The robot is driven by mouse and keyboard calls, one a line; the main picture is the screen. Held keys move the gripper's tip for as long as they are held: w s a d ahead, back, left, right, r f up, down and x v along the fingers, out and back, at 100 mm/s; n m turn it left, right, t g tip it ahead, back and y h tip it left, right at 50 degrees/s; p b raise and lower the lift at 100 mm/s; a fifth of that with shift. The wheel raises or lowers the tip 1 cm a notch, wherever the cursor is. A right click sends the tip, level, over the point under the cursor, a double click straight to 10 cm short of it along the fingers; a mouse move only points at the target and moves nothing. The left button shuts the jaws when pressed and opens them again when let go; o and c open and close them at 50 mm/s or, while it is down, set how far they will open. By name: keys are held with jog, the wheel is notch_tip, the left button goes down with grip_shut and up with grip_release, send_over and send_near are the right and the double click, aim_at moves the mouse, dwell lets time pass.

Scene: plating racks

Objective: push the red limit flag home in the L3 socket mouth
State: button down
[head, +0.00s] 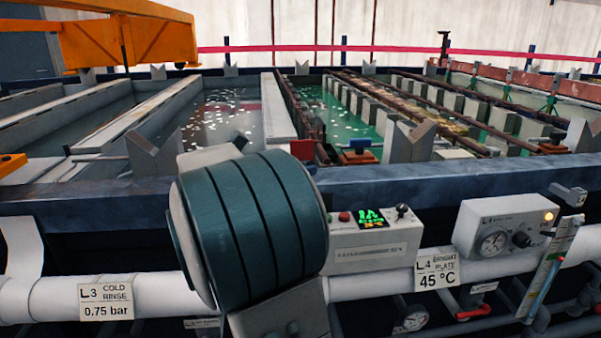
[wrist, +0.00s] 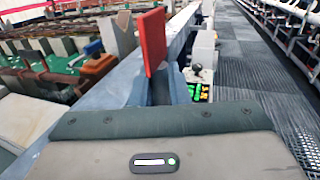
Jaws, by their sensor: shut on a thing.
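The red limit flag (wrist: 154,40) is a flat red plate standing upright in the wrist view, on a dark stem. My gripper (wrist: 164,86) is shut on its lower part, beyond the grey-green wrist housing. The flag stands over the blue-grey tank rim. In the head view my arm covers the middle and hides my gripper. A dark red patch shows beside my arm there, but I cannot tell whether it is the flag. The L3 cold rinse label (head: 105,301) is at the lower left. I cannot make out the L3 socket mouth in either view.
The blue-grey tank rim (head: 450,177) runs across the front. A control box (head: 375,246) with a green display is right of my arm. The L4 gauge box (head: 503,226) is farther right. V-shaped blocks (head: 410,141) stand on the rim. An orange frame (head: 125,35) hangs upper left.

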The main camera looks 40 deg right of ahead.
jog(key=shift+f+b, duration=2.8)
jog(key=shift+b, duration=0.5)
jog(key=c, duration=1.3)
grip_release()
jog(key=v, duration=1.4)
jog(key=shift+d+r, duration=0.1)
jog(key=shift+d, duration=0.05)
